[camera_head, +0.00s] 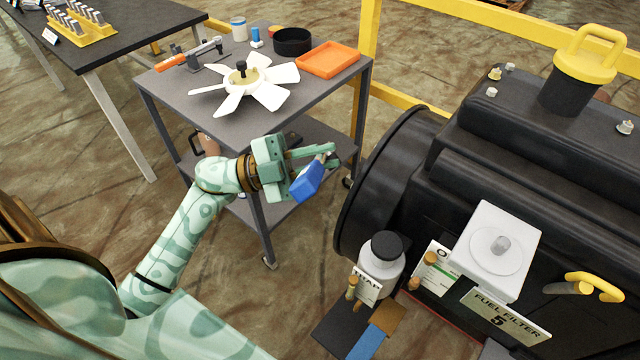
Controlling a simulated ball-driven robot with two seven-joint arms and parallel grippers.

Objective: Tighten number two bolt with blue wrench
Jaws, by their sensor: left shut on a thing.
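My left gripper (318,162) reaches in from the left and is shut on a blue-handled tool, which looks like the blue wrench (307,183). A bit of grey metal shows beside the fingers; the rest of the tool is hidden. The gripper is in the air in front of the grey cart, to the left of the black engine (450,170). Bolt heads show on the engine top, at its back (494,74) and right edge (625,127). I cannot read a number two beside any of them. My right gripper is not in view.
A white fan (245,85), an orange tray (328,60) and a black bowl (292,41) are on the cart (180,100). A white box (497,250) labelled fuel filter 5 and a white bottle (381,262) are at the engine's front. Yellow rails (470,25) stand behind.

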